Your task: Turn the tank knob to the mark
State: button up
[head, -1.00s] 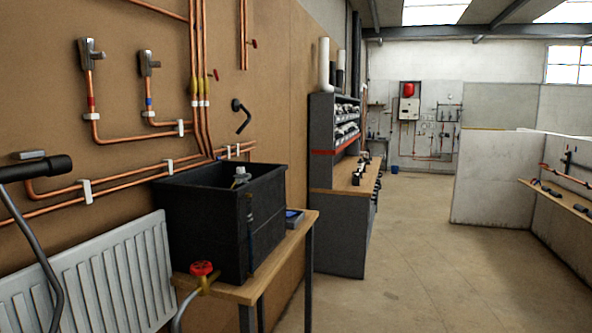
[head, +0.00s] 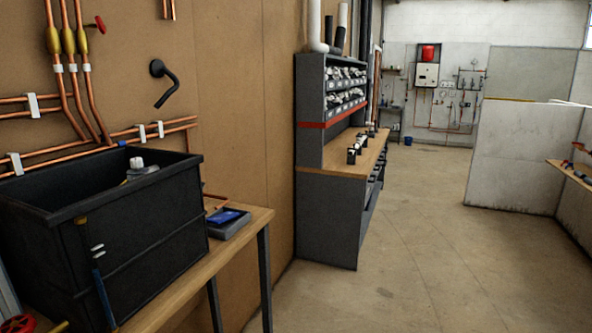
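A black open-topped tank (head: 150,215) stands on a wooden bench at the left of the head view. A fitting with a white top (head: 137,166) shows inside the tank near its far side. A red handwheel (head: 18,323) is cut off at the bottom left corner, in front of the tank. I cannot tell which part is the tank knob, and I see no mark. My gripper is not in view.
The wooden bench (head: 240,228) carries a grey tray (head: 229,224) with a blue item beside the tank. Copper pipes run along the brown wall. A grey shelf unit (head: 325,215) stands further back. The floor (head: 400,260) to the right is clear.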

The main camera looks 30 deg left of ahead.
aim_at(136, 163)
jog(key=u, duration=0.5)
jog(key=i, duration=1.25)
jog(key=u, duration=1.7)
jog(key=i, duration=0.8)
jog(key=u, duration=0.65)
